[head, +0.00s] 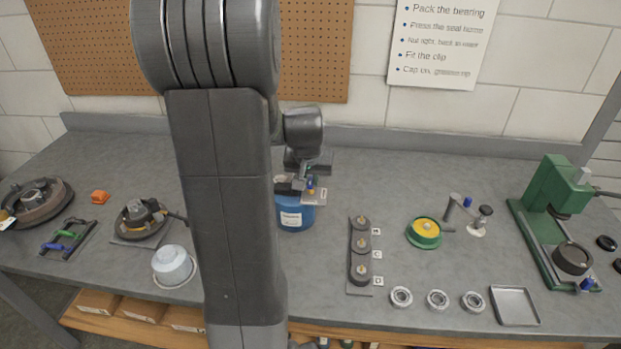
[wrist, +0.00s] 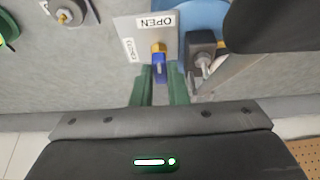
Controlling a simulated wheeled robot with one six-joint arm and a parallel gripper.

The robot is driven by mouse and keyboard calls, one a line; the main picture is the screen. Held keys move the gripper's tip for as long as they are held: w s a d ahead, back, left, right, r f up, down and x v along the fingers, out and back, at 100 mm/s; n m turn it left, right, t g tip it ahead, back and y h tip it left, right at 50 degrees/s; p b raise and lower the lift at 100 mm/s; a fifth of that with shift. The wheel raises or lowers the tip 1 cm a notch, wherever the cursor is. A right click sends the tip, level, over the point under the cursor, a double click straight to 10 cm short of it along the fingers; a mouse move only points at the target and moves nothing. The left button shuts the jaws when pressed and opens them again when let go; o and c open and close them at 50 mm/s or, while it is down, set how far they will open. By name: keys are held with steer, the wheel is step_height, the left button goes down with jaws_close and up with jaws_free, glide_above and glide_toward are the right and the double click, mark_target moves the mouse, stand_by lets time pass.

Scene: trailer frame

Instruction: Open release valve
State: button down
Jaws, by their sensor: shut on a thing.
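The release valve shows in the wrist view as a brass body (wrist: 158,47) with a blue lever (wrist: 160,70). It is mounted on a grey plate (wrist: 138,28) with an OPEN label near the far edge and a second label at the left, likely CLOSED. The lever points from the brass body back toward my gripper. My gripper (wrist: 161,82) has its green fingers shut on the blue lever, one on each side. In the head view my gripper (head: 309,180) is at the valve, above a blue drum (head: 294,218), and my arm hides part of this area.
Beside the plate is a dark block with a metal fitting (wrist: 205,60). A white tub (head: 172,265) stands left.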

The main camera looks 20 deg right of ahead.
steer(key=c, duration=1.4)
jaws_free()
steer(key=shift+c, duration=0.2)
steer(key=v, duration=1.3)
steer(key=shift+r+b, duration=0.35)
steer(key=shift+r, duration=0.1)
steer(key=x, duration=1.4)
steer(key=shift+s+a+p, duration=0.1)
steer(key=shift+s+p, duration=0.05)
steer(key=shift+p, duration=0.2)
